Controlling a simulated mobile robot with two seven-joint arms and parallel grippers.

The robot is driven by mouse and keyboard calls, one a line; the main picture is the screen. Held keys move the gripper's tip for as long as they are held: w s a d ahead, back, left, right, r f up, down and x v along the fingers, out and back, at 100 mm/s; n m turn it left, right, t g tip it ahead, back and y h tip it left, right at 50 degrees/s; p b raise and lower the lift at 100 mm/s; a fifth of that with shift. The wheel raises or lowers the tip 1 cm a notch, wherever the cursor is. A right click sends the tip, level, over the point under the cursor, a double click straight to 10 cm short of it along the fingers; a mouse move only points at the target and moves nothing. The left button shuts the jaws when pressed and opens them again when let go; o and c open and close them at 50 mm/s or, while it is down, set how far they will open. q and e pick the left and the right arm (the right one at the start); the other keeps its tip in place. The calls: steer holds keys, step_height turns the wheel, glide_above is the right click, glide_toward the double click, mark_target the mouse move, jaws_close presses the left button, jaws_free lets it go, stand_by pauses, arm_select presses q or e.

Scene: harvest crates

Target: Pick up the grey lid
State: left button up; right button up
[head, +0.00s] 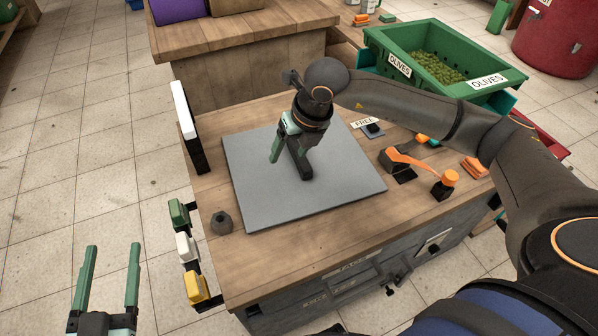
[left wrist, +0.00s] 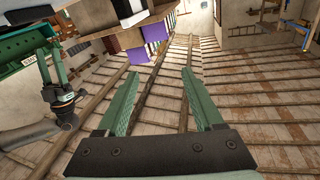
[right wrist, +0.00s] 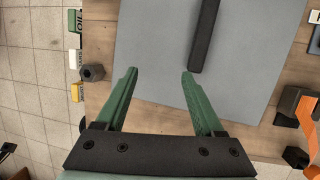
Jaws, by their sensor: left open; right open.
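The grey lid (head: 250,190) is a flat square panel lying on the wooden workbench, with a dark bar handle (head: 302,166) across its middle. My right gripper (head: 286,142) is open and empty above the lid beside the handle; the arm hides part of both. It also shows in the right wrist view (right wrist: 158,72). My left gripper (head: 111,247) is open and empty, left of the bench; the left wrist view (left wrist: 160,73) shows no lid.
A green crate of olives (head: 390,66) stands behind right. An orange-handled clamp (head: 408,160) and an orange-topped item (head: 445,184) lie right of the lid. Coloured blocks (head: 187,248) line the bench's left edge.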

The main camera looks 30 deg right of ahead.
steer(key=w+d+m+t+h, duration=0.1)
steer(key=w+d+h, duration=0.1)
steer(key=d, duration=0.3)
steer(key=b, duration=0.2)
glide_above(303, 159)
steer(key=f, duration=0.5)
steer(key=shift+s, duration=0.2)
steer(key=shift+w+f, duration=0.25)
steer(key=shift+f, duration=0.3)
steer(key=b+x, duration=0.1)
steer(key=x, duration=0.3)
steer(key=shift+w+f, duration=0.15)
arm_select(q)
steer(key=s+r+m+t+h, duration=0.1)
steer(key=s+r+m+h, duration=0.1)
steer(key=r, duration=0.3)
steer(key=s+d+r+m+t+h, duration=0.1)
steer(key=s+r+m+t+h, duration=0.1)
steer(key=r+h, duration=0.2)
steer(key=s+r+m+t+h, duration=0.1)
steer(key=s+r+m+h, duration=0.1)
steer(key=r, duration=0.4)
steer(key=shift+s+d+r+m+h, duration=0.15)
steer(key=shift+s+d+m+h, duration=0.15)
steer(key=shift+m+h, duration=0.2)
arm_select(e)
steer(key=shift+c, duration=0.3)
jaws_close()
